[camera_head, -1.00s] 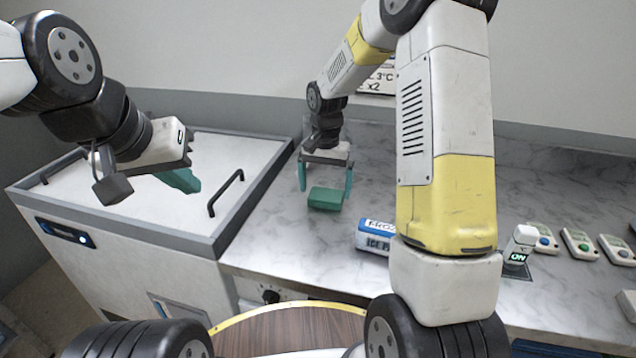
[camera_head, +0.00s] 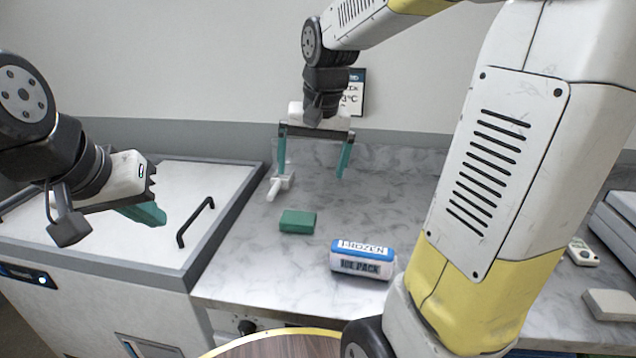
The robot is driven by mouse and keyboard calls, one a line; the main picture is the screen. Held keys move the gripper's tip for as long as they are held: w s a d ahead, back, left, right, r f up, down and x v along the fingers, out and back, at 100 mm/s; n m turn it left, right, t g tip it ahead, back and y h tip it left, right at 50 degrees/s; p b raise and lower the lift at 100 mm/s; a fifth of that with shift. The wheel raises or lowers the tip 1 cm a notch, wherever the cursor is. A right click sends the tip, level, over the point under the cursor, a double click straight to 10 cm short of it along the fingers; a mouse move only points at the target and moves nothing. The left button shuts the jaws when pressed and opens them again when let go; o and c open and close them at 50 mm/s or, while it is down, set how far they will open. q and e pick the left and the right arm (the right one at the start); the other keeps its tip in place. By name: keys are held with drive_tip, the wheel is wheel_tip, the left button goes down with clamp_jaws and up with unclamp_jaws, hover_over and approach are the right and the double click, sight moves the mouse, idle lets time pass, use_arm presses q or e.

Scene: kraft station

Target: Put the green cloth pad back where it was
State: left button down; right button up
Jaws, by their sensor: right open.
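The green cloth pad (camera_head: 298,221) lies flat on the grey marbled counter (camera_head: 240,262), left of the blue and white ice pack (camera_head: 362,259). My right gripper (camera_head: 312,168) is open and empty, raised above and behind the pad, with its teal fingers spread wide and pointing down. It does not touch the pad. My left gripper (camera_head: 150,214) hangs over the white lid of the chest at the left. Its teal fingers overlap in this view, so their gap is hidden.
The chest lid (camera_head: 120,200) has a black handle (camera_head: 196,222) near the counter. A small white item (camera_head: 279,186) lies behind the pad, partly behind a right finger. My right arm covers much of the counter's right side. A small white device (camera_head: 582,252) shows beyond it.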

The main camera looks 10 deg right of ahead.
drive_tip(key=s+r+n+t+y, duration=0.1)
drive_tip(key=s+r+n+t, duration=0.1)
drive_tip(key=s, duration=1.2)
drive_tip(key=shift+d+n+t, duration=0.4)
drive_tip(key=shift+t, duration=0.4)
drive_tip(key=shift+s, duration=0.1)
